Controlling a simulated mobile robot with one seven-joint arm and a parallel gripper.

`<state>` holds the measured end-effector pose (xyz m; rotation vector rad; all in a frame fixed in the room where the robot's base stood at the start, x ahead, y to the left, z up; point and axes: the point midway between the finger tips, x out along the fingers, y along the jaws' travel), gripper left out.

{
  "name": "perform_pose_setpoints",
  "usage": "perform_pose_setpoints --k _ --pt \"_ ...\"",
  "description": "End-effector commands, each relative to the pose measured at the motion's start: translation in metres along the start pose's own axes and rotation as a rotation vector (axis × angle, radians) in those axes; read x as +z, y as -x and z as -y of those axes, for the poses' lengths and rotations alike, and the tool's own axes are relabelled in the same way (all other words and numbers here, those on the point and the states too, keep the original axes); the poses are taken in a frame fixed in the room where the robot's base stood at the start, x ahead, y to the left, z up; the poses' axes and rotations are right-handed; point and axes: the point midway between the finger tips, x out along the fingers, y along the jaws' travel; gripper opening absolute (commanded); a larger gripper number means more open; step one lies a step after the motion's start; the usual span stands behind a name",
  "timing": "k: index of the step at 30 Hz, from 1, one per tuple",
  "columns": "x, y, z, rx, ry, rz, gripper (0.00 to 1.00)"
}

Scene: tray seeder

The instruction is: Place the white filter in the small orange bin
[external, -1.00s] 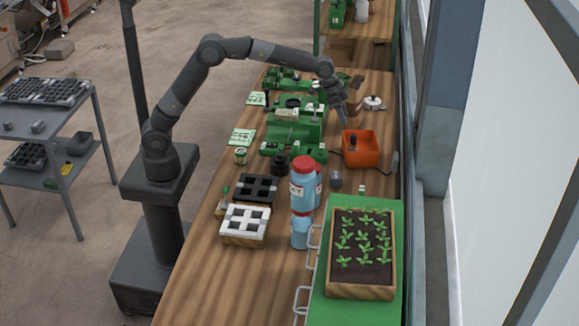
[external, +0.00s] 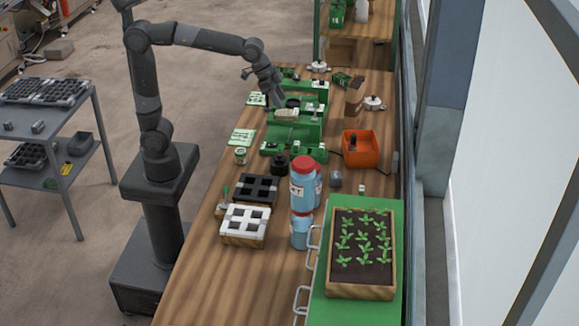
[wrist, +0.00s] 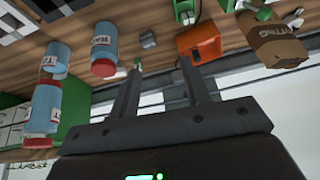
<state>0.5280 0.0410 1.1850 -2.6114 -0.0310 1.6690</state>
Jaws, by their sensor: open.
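The small orange bin (external: 372,158) stands on the wooden bench, right of the green seeder, with a small dark object inside; it also shows in the wrist view (wrist: 186,42). I cannot tell for sure which thing is the white filter. A white round piece with a dark knob (external: 373,102) lies behind the bin, and a similar one (external: 319,67) lies at the far end. My gripper (external: 281,107) is over the left part of the seeder, well left of the bin. In the wrist view its two fingers (wrist: 163,70) are apart with nothing between them.
The green seeder (external: 310,132) fills the middle of the bench. A brown bag (external: 353,104) stands behind the bin. Blue bottles with red caps (external: 303,188), black and white trays (external: 245,225) and a seedling box (external: 329,270) stand nearer. A window wall borders the right.

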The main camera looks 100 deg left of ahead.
Motion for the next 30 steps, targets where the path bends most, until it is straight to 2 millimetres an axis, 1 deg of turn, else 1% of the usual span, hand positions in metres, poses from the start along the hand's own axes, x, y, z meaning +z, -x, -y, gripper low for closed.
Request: perform_pose_setpoints --k 1,3,5,6,8,9,11,12,15,18,21,24,30 --pt "0.019 0.012 -0.006 -0.001 -0.002 -0.008 0.43" --pt "0.044 0.023 -0.013 0.0 0.0 -0.015 0.43" --pt "0.066 0.032 -0.019 0.001 0.002 -0.02 0.43" --pt "0.081 0.036 -0.022 0.002 0.003 -0.023 0.43" --pt "0.104 0.042 -0.026 0.005 0.006 -0.029 0.43" --pt "0.119 0.045 -0.029 0.007 0.009 -0.032 0.43" --pt "0.142 0.048 -0.032 0.011 0.012 -0.038 0.43" --pt "0.157 0.049 -0.035 0.015 0.012 -0.042 0.43" --pt "0.191 0.05 -0.039 0.023 0.018 -0.049 0.43" --pt "0.217 0.048 -0.042 0.03 0.022 -0.055 0.43" --pt "0.233 0.045 -0.044 0.036 0.024 -0.057 0.43" --pt "0.241 0.044 -0.045 0.039 0.025 -0.059 0.43" --pt "0.243 0.043 -0.045 0.039 0.026 -0.058 0.43"
